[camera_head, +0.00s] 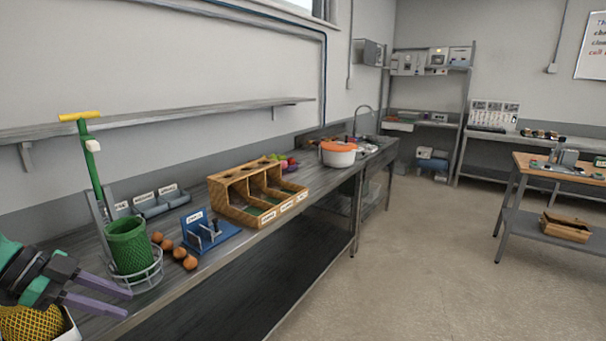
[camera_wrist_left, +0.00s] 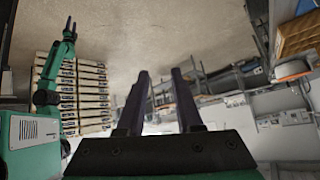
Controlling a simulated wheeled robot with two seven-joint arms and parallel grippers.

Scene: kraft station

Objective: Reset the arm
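My left gripper (camera_head: 112,294) comes in at the lower left of the head view, above the near left end of the workbench. Its two purple fingers are apart with nothing between them. In the left wrist view the same fingers (camera_wrist_left: 162,100) also stand apart and empty, with floor and shelving beyond. In that view a green and black arm of mine (camera_wrist_left: 48,90) shows at the left.
The workbench (camera_head: 210,275) holds a green mesh basket (camera_head: 128,246) in a wire ring, several brown eggs (camera_head: 178,252), a blue stand (camera_head: 205,232) and a wooden divided box (camera_head: 245,205). An orange-lidded white pot (camera_head: 338,153) stands farther back. The floor (camera_head: 430,270) to the right is clear.

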